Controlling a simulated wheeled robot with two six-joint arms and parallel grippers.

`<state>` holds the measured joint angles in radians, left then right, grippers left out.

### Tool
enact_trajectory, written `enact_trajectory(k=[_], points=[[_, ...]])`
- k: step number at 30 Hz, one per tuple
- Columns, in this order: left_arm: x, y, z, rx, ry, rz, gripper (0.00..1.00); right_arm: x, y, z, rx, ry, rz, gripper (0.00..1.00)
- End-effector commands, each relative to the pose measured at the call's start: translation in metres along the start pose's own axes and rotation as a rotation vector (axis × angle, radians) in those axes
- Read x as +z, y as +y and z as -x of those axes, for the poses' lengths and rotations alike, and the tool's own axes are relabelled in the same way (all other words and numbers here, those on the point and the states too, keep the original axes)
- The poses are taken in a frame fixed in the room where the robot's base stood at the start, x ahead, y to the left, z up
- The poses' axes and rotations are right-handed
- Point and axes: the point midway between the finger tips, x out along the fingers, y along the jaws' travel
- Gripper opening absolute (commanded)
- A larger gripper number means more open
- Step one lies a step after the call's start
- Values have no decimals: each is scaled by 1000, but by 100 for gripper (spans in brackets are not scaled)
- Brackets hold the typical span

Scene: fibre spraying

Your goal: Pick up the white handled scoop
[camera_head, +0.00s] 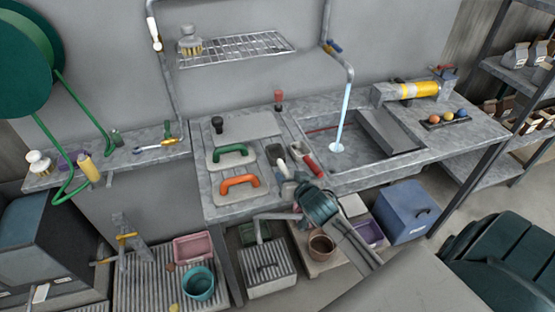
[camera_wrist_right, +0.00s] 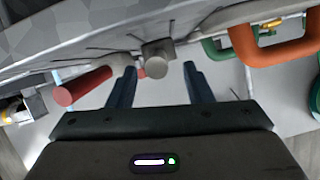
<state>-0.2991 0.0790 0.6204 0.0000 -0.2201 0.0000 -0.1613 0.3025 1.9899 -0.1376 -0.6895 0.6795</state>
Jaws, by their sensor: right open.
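The white handled scoop (camera_head: 282,168) seems to be the pale-handled tool on the grey bench top, between the orange handle and the red-handled tool. Its far part is hard to make out. My right gripper (camera_head: 302,182) is at the bench's front edge, just beside the pale handle. In the right wrist view my right gripper (camera_wrist_right: 160,80) is open, with a finger on each side of a pale grey handle end (camera_wrist_right: 158,58), probably the scoop's. I cannot tell if the fingers touch it. My left gripper is not in view.
A red-handled tool (camera_head: 312,165) lies close to the right; its handle (camera_wrist_right: 82,87) is near one finger. Floats with orange (camera_head: 240,183) and green (camera_head: 232,152) handles lie to the left. A sink with running water (camera_head: 345,110) is to the right.

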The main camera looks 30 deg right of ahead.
Motion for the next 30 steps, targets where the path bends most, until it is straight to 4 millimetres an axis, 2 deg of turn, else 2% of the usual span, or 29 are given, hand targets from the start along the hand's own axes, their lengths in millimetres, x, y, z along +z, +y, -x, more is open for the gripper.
enact_trajectory(k=[6,10,20,27,30], points=[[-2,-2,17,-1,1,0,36,-3,1,-26,2,-1,-2,46],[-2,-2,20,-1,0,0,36,-1,1,-42,1,-1,0,46],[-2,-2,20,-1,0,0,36,1,2,-50,0,0,0,46],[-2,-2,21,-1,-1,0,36,1,2,-49,0,0,1,1],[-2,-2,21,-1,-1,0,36,0,2,-49,-1,0,1,0]])
